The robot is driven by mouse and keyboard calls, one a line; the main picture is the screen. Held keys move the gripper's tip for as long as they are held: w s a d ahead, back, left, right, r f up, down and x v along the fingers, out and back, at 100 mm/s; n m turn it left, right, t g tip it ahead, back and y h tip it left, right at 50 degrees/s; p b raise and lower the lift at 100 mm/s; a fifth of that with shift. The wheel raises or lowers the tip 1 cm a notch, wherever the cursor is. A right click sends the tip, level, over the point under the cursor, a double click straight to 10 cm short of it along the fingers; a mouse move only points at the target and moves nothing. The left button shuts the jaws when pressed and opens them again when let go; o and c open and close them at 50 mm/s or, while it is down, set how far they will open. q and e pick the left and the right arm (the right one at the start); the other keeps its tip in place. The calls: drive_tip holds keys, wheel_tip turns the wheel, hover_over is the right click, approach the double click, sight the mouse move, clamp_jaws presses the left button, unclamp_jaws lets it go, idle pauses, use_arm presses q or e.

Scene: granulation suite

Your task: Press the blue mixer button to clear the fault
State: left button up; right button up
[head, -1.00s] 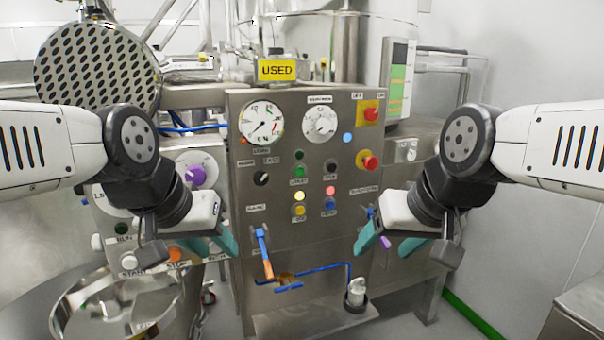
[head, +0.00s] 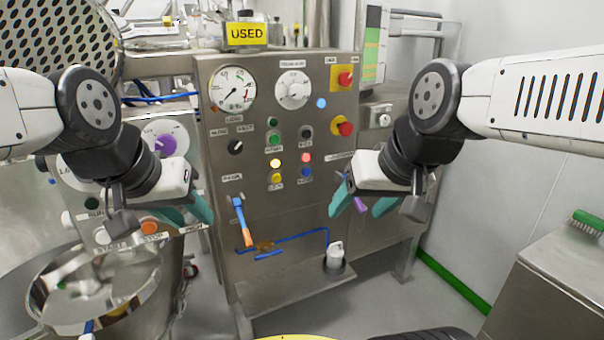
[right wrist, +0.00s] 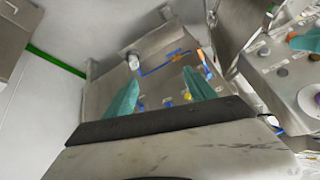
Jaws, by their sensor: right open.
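The blue mixer button (head: 305,172) is on the steel control panel (head: 300,225), below a lit red lamp (head: 305,157) and right of a yellow button (head: 276,178). My right gripper (head: 363,206) is at the panel's right edge, lower and to the right of the blue button, apart from it. Its teal fingers are spread and empty, as the right wrist view (right wrist: 160,92) also shows. My left gripper (head: 200,208) is left of the panel; its fingers overlap, so their gap is hidden.
A blue-handled valve (head: 240,215) and blue pipe (head: 300,238) are low on the panel. Red knobs (head: 344,125) are at its upper right. A steel bowl (head: 150,290) stands at lower left. A steel table (head: 560,275) with a green brush (head: 588,222) is at right.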

clamp_jaws()
idle(1.5)
